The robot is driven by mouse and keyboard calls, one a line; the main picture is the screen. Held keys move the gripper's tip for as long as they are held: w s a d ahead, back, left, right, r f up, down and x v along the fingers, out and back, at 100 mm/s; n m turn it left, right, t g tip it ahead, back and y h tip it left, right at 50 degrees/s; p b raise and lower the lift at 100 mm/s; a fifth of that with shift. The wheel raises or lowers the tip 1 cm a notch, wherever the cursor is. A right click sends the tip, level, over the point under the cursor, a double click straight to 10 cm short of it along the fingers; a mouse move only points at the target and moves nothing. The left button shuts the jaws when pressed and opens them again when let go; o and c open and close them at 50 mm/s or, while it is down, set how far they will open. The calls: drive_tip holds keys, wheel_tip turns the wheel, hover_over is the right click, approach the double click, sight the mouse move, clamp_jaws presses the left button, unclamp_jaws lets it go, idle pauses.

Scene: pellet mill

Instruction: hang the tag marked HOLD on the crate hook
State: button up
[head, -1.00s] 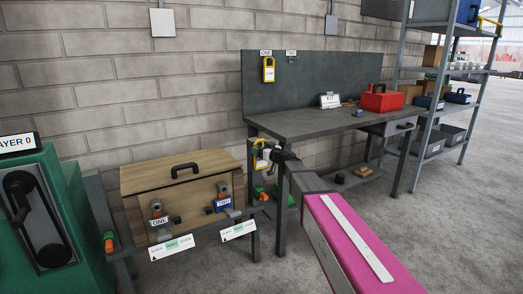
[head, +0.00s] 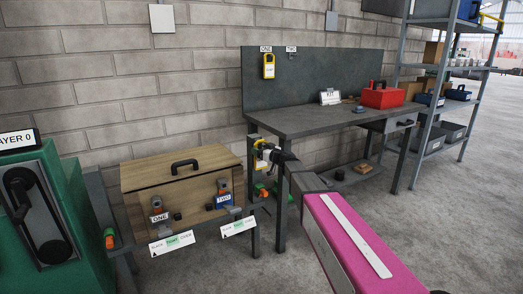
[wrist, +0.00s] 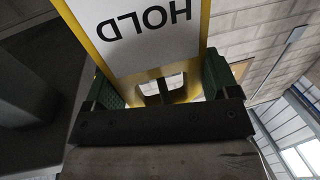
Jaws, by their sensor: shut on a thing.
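My gripper (head: 268,154) is shut on the yellow-edged tag marked HOLD. The tag (head: 259,158) is in front of the workbench's left end, to the right of the wooden crate and apart from it. In the wrist view the tag's white face (wrist: 150,35) reads HOLD upside down, and its slotted end lies between my gripper's green pads (wrist: 165,95). The wooden crate (head: 150,178) has a black top handle and two latches labelled ONE (head: 159,213) and TWO (head: 223,197) on its front. I cannot make out which part is the crate hook.
The workbench (head: 300,122) carries a red toolbox (head: 382,96) and a KIT sign (head: 329,97). A yellow tag (head: 269,66) hangs under label ONE on its back panel; the hook under TWO (head: 291,57) is bare. A green machine (head: 45,205) stands left of the crate.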

drive_tip(key=shift+f, duration=0.4)
idle(0.5)
drive_tip(key=o, duration=1)
drive_tip(key=shift+c, duration=0.2)
drive_tip(key=v, duration=1)
drive_tip(key=s+d+f+m+g+h, duration=0.1)
drive_tip(key=s+d+f+g+h, duration=0.2)
drive_tip(key=s+f, duration=0.45)
drive_tip(key=s+d+f+m+g+h, duration=0.1)
drive_tip(key=s+d+f+g, duration=0.1)
drive_tip(key=s+f+g, duration=0.45)
drive_tip(key=s+d+f+m+g+h, duration=0.1)
drive_tip(key=s+d+f+m+h, duration=0.2)
drive_tip(key=s+d, duration=0.4)
drive_tip(key=s+d+f+m+g+h, duration=0.2)
drive_tip(key=s+d+f+m+h, duration=0.2)
drive_tip(key=s, duration=0.6)
drive_tip(key=d+f+h, duration=0.1)
drive_tip(key=d+f, duration=0.1)
drive_tip(key=d, duration=0.1)
drive_tip(key=shift+s+d+h, duration=0.2)
drive_tip(key=shift+d+h, duration=0.05)
drive_tip(key=shift+h, duration=0.15)
